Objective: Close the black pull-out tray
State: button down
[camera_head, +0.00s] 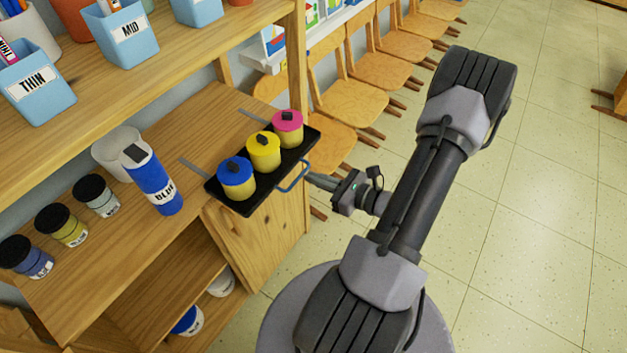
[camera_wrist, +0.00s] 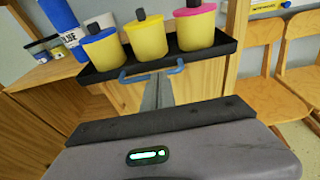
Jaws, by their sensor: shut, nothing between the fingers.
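The black pull-out tray (camera_head: 213,188) sticks out past the edge of the wooden shelf in the head view, its pale rails showing. It carries three yellow pots with blue (camera_head: 236,172), yellow (camera_head: 264,150) and pink (camera_head: 288,124) lids. A blue handle (camera_head: 293,178) is on the tray's front; it also shows in the wrist view (camera_wrist: 152,73). My gripper (camera_head: 310,179) is shut and empty, its tips at or very near the handle. In the wrist view the shut fingers (camera_wrist: 158,88) point at the handle and tray front; whether they touch cannot be told.
A blue bottle (camera_head: 158,183) and a white container (camera_head: 110,152) stand on the shelf left of the tray, with several dark-lidded jars (camera_head: 62,226) further left. Wooden chairs (camera_head: 340,92) line the wall behind.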

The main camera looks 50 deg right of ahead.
jog(key=shift+w, duration=0.4)
jog(key=r+x, duration=0.1)
jog(key=x, duration=0.8)
jog(key=r+x, duration=0.1)
jog(key=x, duration=0.3)
jog(key=shift+w+r, duration=0.25)
jog(key=shift+w, duration=0.35)
jog(key=shift+w+r, duration=0.1)
jog(key=shift+r, duration=0.05)
jog(key=shift+d+r, duration=0.1)
